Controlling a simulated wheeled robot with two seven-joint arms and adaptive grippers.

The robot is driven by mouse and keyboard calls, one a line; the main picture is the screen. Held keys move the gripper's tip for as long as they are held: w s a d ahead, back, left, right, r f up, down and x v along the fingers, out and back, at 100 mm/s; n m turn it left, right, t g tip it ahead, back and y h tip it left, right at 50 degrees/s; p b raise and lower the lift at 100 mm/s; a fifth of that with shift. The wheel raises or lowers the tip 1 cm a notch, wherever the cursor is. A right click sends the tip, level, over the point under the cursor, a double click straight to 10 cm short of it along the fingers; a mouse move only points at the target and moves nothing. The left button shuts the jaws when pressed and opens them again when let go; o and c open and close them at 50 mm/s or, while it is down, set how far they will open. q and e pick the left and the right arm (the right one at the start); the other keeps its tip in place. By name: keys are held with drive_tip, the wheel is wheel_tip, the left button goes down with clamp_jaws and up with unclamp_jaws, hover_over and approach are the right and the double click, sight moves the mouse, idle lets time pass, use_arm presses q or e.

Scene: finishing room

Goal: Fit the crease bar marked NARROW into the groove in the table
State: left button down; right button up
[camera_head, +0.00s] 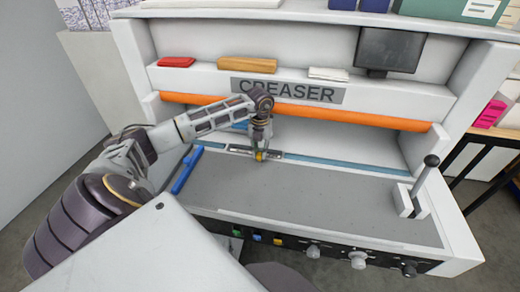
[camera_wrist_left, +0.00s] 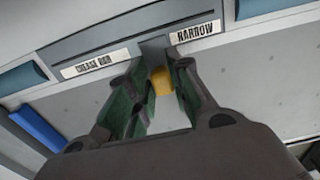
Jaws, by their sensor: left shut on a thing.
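The crease bar (camera_head: 240,150) is a grey bar at the back of the grey table (camera_head: 300,195). In the left wrist view, the bar (camera_wrist_left: 130,45) carries white labels reading CREASE BAR and NARROW. A yellow piece (camera_wrist_left: 161,82) sits at its middle, between my fingers. My left gripper (camera_head: 261,148) points down and is shut on the bar at this middle part; its fingers also show in the left wrist view (camera_wrist_left: 162,68). The bar lies in line with the blue strip, which shows on both sides of it. The groove beneath is hidden, and I cannot tell whether the bar is seated. My right gripper is out of view.
A blue bar (camera_head: 187,170) lies at the table's left. A lever (camera_head: 424,185) stands at the right. An orange roller (camera_head: 300,111) crosses behind, under the CREASER sign (camera_head: 290,91). Red (camera_head: 176,62), tan (camera_head: 247,65) and white (camera_head: 328,74) items lie on the shelf. The table's middle is clear.

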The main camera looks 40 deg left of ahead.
use_arm(q)
drive_tip(key=c, duration=1.2)
unclamp_jaws()
drive_tip(key=shift+r, duration=0.1)
wheel_tip(320, 180, up, 12)
idle(0.8)
wheel_tip(320, 180, up, 9)
drive_tip(key=p, duration=0.9)
drive_tip(key=shift+r+p, duration=0.5)
drive_tip(key=shift+p, duration=0.1)
